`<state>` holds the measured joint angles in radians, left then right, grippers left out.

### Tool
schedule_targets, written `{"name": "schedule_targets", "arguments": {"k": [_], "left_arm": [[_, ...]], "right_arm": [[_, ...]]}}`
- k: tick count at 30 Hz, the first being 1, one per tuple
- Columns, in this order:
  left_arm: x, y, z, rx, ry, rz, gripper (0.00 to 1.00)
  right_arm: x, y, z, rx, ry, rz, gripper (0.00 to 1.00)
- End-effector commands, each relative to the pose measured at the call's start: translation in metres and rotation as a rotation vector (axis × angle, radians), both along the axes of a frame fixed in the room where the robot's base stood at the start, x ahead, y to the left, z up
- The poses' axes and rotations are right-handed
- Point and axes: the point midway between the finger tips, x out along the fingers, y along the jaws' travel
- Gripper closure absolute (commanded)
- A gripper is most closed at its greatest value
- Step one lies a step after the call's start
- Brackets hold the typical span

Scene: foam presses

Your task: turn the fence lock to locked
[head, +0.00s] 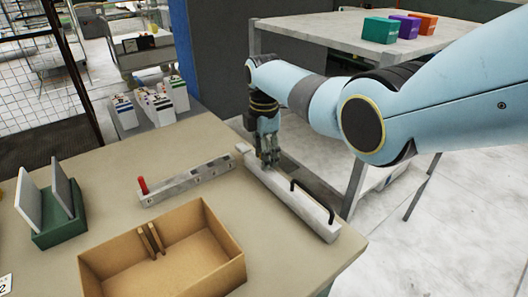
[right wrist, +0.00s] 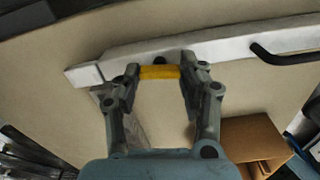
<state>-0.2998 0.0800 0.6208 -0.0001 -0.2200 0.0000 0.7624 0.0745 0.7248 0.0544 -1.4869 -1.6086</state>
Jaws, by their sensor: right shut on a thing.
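The fence (head: 292,196) is a long pale bar on the table with a black handle (head: 312,200) near its front right end. It also shows in the right wrist view (right wrist: 225,50). A small yellow piece (right wrist: 159,72), which looks like the fence lock, lies crosswise at the fence, with a dark round pivot just beyond it. My right gripper (head: 269,158) is over the far part of the fence, its fingers shut on the yellow piece from both sides. In the head view the fingers hide that piece. Which lock position it is in, I cannot tell. My left gripper is not in view.
A grey bar with a red knob (head: 143,185) lies left of the fence. An open cardboard box (head: 205,276) with small brown pieces stands in front. A green holder (head: 60,229) with two panels is at the left. A shelf with coloured boxes (head: 380,30) stands behind my arm.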

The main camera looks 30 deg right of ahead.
Motion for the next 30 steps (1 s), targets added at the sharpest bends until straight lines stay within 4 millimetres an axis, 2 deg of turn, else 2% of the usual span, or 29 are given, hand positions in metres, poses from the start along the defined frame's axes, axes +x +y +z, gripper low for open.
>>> {"name": "schedule_targets", "arguments": {"k": [12, 30], "left_arm": [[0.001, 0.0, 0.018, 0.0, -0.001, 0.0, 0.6], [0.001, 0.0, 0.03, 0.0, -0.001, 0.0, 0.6]], "right_arm": [[-0.001, 0.0, 0.001, -0.001, 0.002, -0.379, 0.9], [-0.001, 0.0, 0.0, -0.002, 0.001, -0.948, 0.9]]}}
